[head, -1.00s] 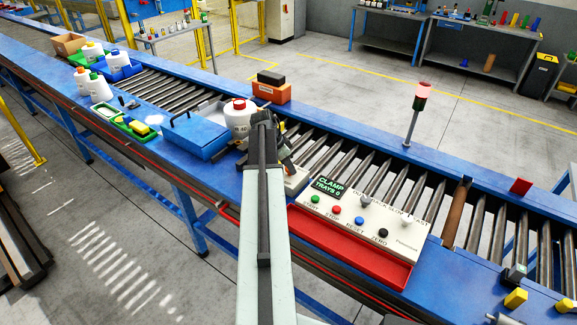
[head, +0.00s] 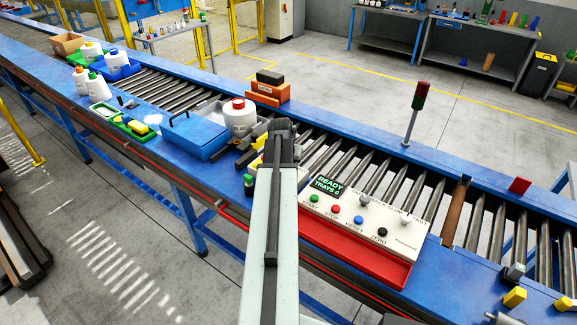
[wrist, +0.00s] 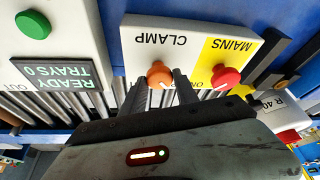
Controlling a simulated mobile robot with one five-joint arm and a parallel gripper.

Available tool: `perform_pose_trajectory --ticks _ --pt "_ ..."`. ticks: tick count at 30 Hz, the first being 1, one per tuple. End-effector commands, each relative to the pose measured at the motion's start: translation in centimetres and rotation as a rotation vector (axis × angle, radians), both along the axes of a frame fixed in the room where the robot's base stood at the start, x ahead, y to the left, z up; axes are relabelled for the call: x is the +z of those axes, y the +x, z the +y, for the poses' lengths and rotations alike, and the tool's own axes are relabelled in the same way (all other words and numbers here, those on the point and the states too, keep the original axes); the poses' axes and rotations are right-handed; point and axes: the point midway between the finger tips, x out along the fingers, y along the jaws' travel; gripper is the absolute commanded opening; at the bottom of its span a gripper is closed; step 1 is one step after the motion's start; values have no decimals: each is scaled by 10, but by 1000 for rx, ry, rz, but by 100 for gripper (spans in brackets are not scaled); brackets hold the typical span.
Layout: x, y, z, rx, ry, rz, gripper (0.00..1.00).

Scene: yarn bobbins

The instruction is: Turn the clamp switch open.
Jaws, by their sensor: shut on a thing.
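The clamp switch is an orange knob (wrist: 159,74) on a white and yellow panel marked CLAMP and MAINS, upside down in the wrist view. My gripper (wrist: 160,80) has its two dark fingers on either side of this knob and is shut on it. Part of an "ON" mark shows beside the knob; its exact angle is hard to read. A red MAINS knob (wrist: 225,77) sits just right of the fingers. In the head view my arm end hides the switch and my fingertips.
The control panel (head: 352,228) with several buttons stands right of my arm; its display (head: 327,187) reads READY, TRAYS 0. A signal lamp (head: 420,95) is dark red. A white red-lidded jar (head: 240,118) and blue box (head: 198,137) stand left.

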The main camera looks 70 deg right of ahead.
Motion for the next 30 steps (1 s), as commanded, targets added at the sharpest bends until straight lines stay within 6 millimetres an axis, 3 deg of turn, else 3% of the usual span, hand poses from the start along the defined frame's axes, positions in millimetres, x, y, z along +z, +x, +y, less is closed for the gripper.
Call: perform_pose_trajectory --ticks 22,23,24,30 --pt "0 0 0 80 2 -1 0" --pt "0 0 0 80 2 -1 44" --pt "0 0 0 79 2 -1 55" --pt "0 0 0 78 1 0 56"
